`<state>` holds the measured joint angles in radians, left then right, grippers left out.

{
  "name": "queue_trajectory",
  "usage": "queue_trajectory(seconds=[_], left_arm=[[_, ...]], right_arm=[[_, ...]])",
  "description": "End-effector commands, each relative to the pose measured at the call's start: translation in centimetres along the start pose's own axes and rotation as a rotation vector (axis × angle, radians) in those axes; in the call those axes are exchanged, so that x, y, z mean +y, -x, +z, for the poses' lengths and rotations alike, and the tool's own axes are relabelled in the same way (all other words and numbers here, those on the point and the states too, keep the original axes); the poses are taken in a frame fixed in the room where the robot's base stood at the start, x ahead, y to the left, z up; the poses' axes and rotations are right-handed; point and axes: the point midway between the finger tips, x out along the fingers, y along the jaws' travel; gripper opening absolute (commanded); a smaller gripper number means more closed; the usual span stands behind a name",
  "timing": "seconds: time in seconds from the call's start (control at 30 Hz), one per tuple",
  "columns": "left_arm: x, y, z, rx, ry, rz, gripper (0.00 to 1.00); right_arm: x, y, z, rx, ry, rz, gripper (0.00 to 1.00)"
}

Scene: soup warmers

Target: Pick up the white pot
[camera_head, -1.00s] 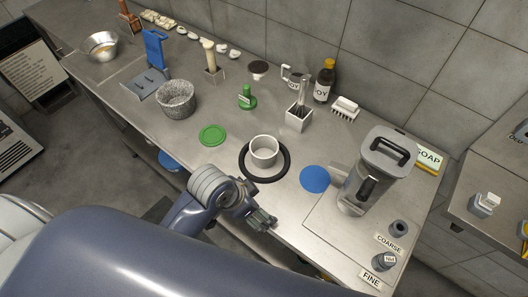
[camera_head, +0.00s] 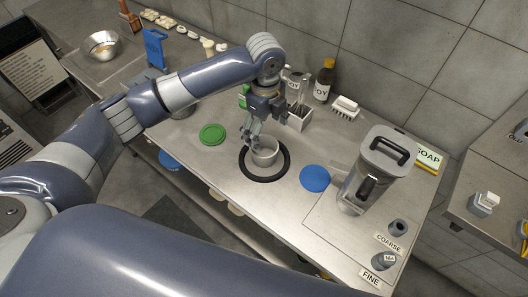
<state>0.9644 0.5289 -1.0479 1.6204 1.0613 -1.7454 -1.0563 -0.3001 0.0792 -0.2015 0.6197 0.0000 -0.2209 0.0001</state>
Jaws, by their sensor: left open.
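The white pot (camera_head: 266,157) stands upright inside a black ring (camera_head: 247,173) on the steel counter, near its front edge. My left gripper (camera_head: 253,138) points down at the pot's left rear rim and is open. Its fingers overlap the rim in this view; I cannot tell whether they touch it. My left arm reaches in from the left over the counter. My right gripper is not in view.
A blue disc (camera_head: 314,179) lies right of the ring, a green disc (camera_head: 212,134) to its left. A grey lidded container (camera_head: 372,172) stands at the right. A utensil holder (camera_head: 299,119) and a dark bottle (camera_head: 325,80) stand behind the pot.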

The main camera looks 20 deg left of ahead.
Motion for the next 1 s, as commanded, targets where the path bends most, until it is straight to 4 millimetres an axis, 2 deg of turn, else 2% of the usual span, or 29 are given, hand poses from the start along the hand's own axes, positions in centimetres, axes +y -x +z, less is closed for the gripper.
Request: queue_trajectory(seconds=[0.13,0.4,0.57,0.77,0.9,1.0], left_arm=[[-0.1,-0.4,0.8,-0.011,-0.013,0.013,0.85],[0.0,-4.3,0.7,-0.009,-0.014,0.012,0.85],[0.0,-5.4,0.7,-0.01,-0.012,0.011,0.85],[0.7,-8.1,0.5,-0.01,-0.012,0.013,0.85],[0.5,-9.8,0.5,-0.009,-0.013,0.01,0.85],[0.5,-10.2,0.5,-0.01,-0.013,0.008,0.85]], right_arm=[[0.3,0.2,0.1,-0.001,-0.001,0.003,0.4],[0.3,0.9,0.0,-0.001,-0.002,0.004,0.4],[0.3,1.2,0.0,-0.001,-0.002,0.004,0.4],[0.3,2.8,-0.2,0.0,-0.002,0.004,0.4],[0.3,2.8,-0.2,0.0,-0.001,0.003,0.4],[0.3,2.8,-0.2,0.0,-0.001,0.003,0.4]])
